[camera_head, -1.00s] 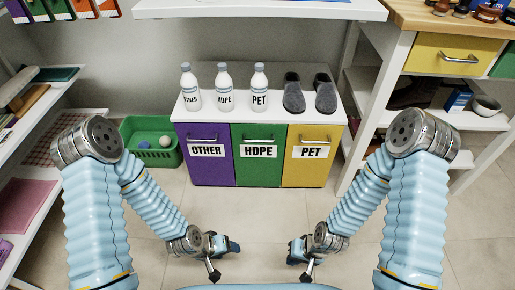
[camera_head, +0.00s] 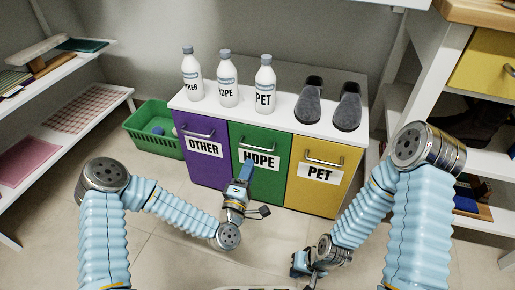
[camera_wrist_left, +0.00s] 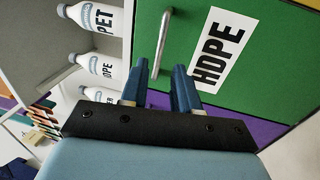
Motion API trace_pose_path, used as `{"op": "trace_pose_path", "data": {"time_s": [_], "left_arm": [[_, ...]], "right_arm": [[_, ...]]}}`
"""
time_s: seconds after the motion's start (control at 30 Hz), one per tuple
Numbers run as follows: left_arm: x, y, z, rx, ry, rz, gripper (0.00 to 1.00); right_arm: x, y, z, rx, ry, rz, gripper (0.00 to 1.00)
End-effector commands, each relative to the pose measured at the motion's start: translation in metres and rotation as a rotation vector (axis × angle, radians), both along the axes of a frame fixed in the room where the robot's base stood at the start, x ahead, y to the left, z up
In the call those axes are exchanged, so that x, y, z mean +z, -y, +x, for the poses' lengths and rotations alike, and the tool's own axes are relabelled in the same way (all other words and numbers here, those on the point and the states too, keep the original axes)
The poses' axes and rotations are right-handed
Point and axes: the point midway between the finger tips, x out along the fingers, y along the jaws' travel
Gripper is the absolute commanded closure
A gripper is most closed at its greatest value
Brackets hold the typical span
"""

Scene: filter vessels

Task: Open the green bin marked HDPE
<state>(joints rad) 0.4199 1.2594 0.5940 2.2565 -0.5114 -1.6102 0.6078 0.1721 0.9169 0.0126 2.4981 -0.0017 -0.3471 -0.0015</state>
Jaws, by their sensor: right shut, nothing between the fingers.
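The green HDPE bin (camera_head: 262,190) is the middle front of a three-bin cabinet, and it looks closed. Its silver bar handle (camera_head: 263,154) sits above the white HDPE label. My left gripper (camera_head: 242,172) is in front of this bin, over the left part of the label. In the left wrist view my left gripper (camera_wrist_left: 161,68) is open, and the handle (camera_wrist_left: 163,40) shows just beyond and between its fingertips. I cannot tell whether they touch it. The green front (camera_wrist_left: 265,50) fills that view's upper right. My right gripper (camera_head: 300,262) is low, shut and empty, away from the cabinet.
The purple OTHER bin (camera_head: 203,172) and yellow PET bin (camera_head: 318,190) flank the green one. Three bottles and grey slippers (camera_head: 312,100) stand on the white cabinet top (camera_head: 275,112). A green basket (camera_head: 150,140) is at left. Floor in front is clear.

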Motion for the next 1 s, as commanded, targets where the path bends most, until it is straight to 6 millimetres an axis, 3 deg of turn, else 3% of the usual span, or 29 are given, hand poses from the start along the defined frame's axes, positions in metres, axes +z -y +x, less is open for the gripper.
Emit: {"op": "trace_pose_path", "data": {"time_s": [0.2, 0.4, 0.8, 1.0], "left_arm": [[0.009, 0.015, 0.048, 0.002, 0.003, 0.002, 0.7], [0.014, 0.024, 0.076, 0.001, 0.001, 0.002, 0.7], [0.016, 0.027, 0.084, -0.001, -0.001, 0.003, 0.7], [0.015, 0.027, 0.084, -0.001, -0.001, 0.003, 0.99]], "right_arm": [[-0.003, 0.0, 0.0, 0.0, 0.001, 0.0, 1.0], [-0.005, 0.0, 0.0, -0.002, 0.002, 0.0, 1.0], [-0.005, 0.0, 0.0, -0.002, 0.002, 0.0, 1.0], [-0.006, 0.0, 0.0, -0.002, 0.002, 0.0, 1.0]]}}
